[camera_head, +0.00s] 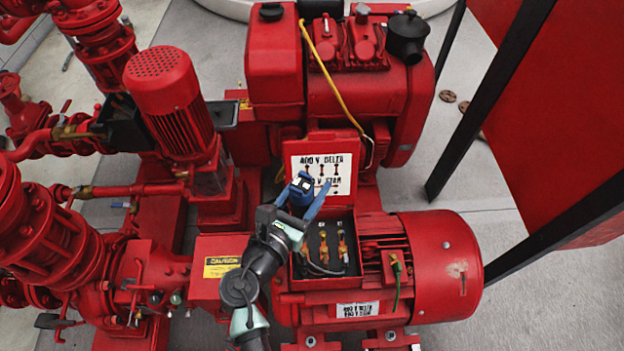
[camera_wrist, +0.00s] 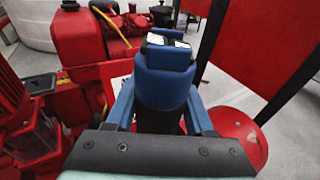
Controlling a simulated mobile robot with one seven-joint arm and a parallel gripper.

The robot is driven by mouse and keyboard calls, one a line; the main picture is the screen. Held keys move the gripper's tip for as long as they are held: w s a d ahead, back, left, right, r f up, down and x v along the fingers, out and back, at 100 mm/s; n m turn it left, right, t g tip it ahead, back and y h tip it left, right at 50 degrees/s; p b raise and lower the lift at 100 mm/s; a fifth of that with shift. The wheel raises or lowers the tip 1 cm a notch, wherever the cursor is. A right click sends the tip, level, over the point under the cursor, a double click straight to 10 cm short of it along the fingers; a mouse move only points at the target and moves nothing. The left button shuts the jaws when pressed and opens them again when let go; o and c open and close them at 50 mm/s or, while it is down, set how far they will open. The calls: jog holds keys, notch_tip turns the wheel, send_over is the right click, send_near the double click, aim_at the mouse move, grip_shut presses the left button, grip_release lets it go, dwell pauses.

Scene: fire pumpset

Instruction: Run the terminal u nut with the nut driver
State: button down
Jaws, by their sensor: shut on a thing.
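My gripper (camera_head: 306,197) is shut on a blue and black tool (camera_wrist: 165,78), which I take to be the nut driver. In the wrist view its thick blue body stands between the two blue fingers, with a black part below. It also shows in the head view (camera_head: 302,183), over the back left of the open terminal box (camera_head: 349,214) on the red motor. Inside the box, brass-coloured terminals (camera_head: 342,246) with leads are visible at the middle and right. The box's left part is partly hidden by my arm. I cannot tell which terminal is u; the tool appears apart from the visible terminals.
The raised box lid (camera_head: 320,172) with a white label stands behind the box. The red motor (camera_head: 440,260) lies to the right. A red engine (camera_head: 350,80) with a yellow cable stands behind. A vertical red motor (camera_head: 170,95) and pipework fill the left. Black-framed red panels stand right.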

jog(key=shift+r+p, duration=0.15)
jog(key=shift+p, duration=0.2)
notch_tip(320, 180, down, 8)
jog(key=b, duration=0.6)
jog(key=shift+f+b, duration=0.65)
dwell(0.6)
jog(key=shift+f+p, duration=0.2)
jog(key=shift+p, duration=0.25)
dwell(1.6)
jog(key=shift+r, duration=0.1)
notch_tip(320, 180, up, 6)
jog(key=p, duration=0.6)
dwell(0.4)
